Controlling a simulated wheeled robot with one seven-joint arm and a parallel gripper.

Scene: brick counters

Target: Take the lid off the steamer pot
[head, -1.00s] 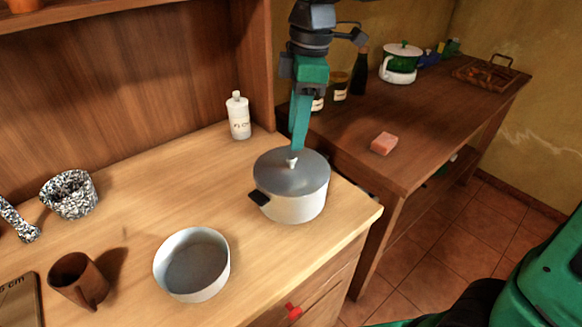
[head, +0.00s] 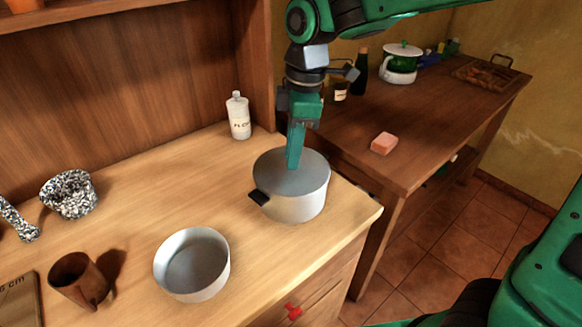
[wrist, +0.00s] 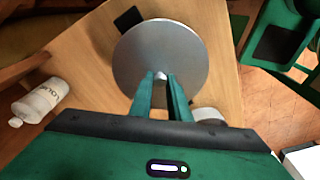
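The steamer pot (head: 297,207) is a pale metal pot with a black side handle (head: 258,197), upright near the right end of the light wooden counter. Its grey lid (head: 270,175) sits flat on top; the lid also fills the middle of the wrist view (wrist: 190,50). My gripper (head: 293,166) points down over the lid's centre. In the wrist view, my two green fingers (wrist: 160,78) are open on either side of the small pale knob (wrist: 160,74), with a slight gap visible. In the head view the fingers hide the knob.
An open grey pan (head: 192,265) stands in front left of the pot. A brown mug (head: 80,281) and a speckled bowl (head: 70,195) are farther left. A white bottle (head: 238,116) stands behind the pot. A pink block (head: 384,143) lies on the darker counter.

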